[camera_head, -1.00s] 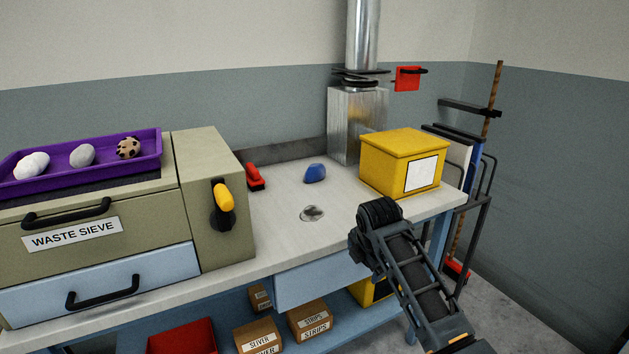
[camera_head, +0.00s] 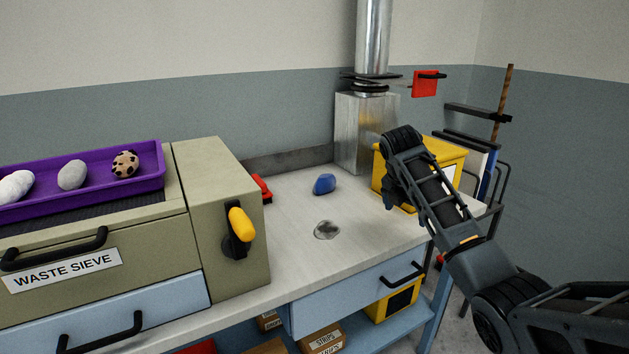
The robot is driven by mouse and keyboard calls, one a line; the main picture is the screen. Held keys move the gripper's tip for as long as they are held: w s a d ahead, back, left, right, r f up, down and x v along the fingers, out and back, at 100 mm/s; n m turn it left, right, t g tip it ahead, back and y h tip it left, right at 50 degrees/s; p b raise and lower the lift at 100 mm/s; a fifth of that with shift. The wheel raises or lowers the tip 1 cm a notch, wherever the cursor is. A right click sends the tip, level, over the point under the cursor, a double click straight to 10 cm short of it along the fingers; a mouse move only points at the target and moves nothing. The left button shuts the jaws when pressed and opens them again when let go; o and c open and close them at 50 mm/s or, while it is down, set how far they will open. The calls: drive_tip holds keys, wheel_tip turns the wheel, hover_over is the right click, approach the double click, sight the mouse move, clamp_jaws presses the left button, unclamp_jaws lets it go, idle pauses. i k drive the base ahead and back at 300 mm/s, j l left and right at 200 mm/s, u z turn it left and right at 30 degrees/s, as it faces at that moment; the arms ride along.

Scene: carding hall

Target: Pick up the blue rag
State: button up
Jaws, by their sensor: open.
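The blue rag (camera_head: 324,184) lies as a small crumpled lump on the pale worktop (camera_head: 290,215), towards its back edge. It is in plain view, with nothing on it. My arm rises from the lower right and its bend stands in front of the yellow box, to the right of the rag. There is a clear gap in the picture between my arm and the rag.
A grey crumpled scrap (camera_head: 327,230) lies in front of the rag. A red-handled tool (camera_head: 261,189) and the waste sieve cabinet (camera_head: 222,215) with a yellow-handled lever (camera_head: 241,225) stand left. A metal duct (camera_head: 365,130) and a yellow box (camera_head: 446,152) stand behind and right.

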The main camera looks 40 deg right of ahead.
sight(325, 183)
drive_tip(key=i, duration=1.15)
